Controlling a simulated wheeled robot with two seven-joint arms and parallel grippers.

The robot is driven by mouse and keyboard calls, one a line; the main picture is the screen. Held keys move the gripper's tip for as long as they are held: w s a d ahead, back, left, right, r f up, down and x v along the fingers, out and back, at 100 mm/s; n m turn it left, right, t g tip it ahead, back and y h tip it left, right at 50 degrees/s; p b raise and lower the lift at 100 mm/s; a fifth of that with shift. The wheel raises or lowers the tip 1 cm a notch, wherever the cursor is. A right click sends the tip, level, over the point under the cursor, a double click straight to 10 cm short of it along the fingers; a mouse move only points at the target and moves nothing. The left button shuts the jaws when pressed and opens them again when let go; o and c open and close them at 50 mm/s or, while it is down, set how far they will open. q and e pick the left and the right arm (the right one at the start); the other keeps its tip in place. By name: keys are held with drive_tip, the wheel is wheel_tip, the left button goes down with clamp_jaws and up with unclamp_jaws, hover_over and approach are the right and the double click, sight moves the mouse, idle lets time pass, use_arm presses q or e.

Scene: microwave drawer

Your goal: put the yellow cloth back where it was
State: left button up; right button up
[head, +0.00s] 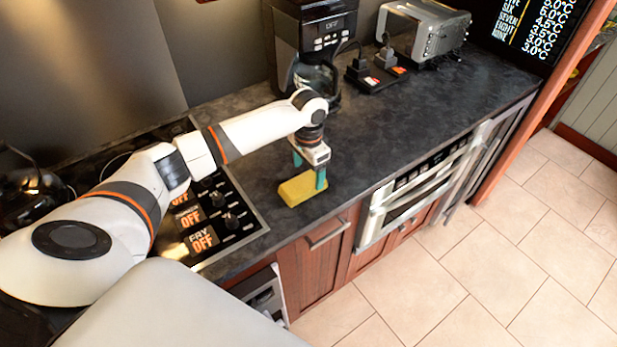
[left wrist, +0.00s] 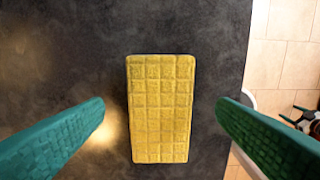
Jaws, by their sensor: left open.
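The yellow cloth (head: 303,188) is a block-like piece with a grid texture. It lies on the dark countertop, right of the stove controls and near the front edge. In the left wrist view the cloth (left wrist: 160,108) lies between the two teal fingers, with a gap on each side. My left gripper (head: 309,172) is open above the cloth and points down at it; in the left wrist view its fingers (left wrist: 160,125) stand wide apart. My right gripper is not in view.
The stove (head: 215,215) with its knobs is left of the cloth. A coffee maker (head: 318,40) and a toaster (head: 425,30) stand at the back. The microwave drawer (head: 405,200) is below the counter (head: 400,125), whose middle is clear.

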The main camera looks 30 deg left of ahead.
sight(309, 180)
use_arm(q)
wheel_tip(309, 180, up, 9)
drive_tip(key=b, duration=0.1)
drive_tip(key=shift+f, duration=0.15)
idle(0.5)
